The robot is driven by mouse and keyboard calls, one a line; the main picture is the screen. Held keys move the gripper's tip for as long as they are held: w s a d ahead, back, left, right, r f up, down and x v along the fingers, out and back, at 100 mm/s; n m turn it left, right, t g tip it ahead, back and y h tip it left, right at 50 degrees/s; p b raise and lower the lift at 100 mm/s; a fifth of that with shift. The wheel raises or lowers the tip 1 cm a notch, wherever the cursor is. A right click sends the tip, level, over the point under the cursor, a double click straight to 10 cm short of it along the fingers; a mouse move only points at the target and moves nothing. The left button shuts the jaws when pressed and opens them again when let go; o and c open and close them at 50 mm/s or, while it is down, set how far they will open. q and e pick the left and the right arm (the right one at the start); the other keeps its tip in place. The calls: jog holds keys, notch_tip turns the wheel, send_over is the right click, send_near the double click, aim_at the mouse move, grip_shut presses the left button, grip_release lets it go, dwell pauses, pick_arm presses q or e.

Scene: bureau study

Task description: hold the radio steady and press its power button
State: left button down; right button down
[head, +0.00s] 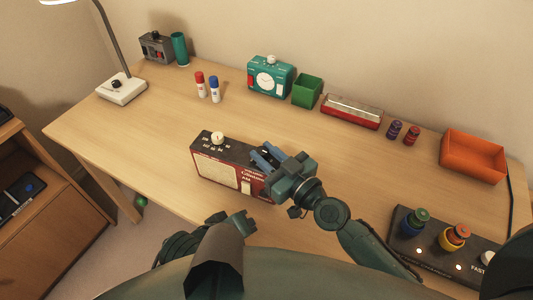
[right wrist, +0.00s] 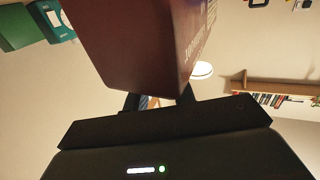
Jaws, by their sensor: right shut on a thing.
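The dark red radio (head: 232,187) stands near the table's front edge, with a cream grille on its front. Its top carries a round cream knob (head: 217,138) and small pale markings; I cannot tell which part is the power button. My right gripper (head: 264,159) is shut on the right end of the radio, its blue-tipped fingers at the top. In the right wrist view the radio (right wrist: 140,45) rises between the fingers and fills the upper middle. My left gripper (head: 240,224) is low in front of the table edge, apart from the radio; its jaws are unclear.
A teal device (head: 285,79), a green box (head: 308,91) and a red tray (head: 351,113) stand behind. The table left of the radio is clear.

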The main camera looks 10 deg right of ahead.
pick_arm(q)
jog(key=shift+s+a, duration=0.2)
jog(key=shift+s, duration=0.05)
pick_arm(e)
jog(key=c, duration=1.1)
grip_release()
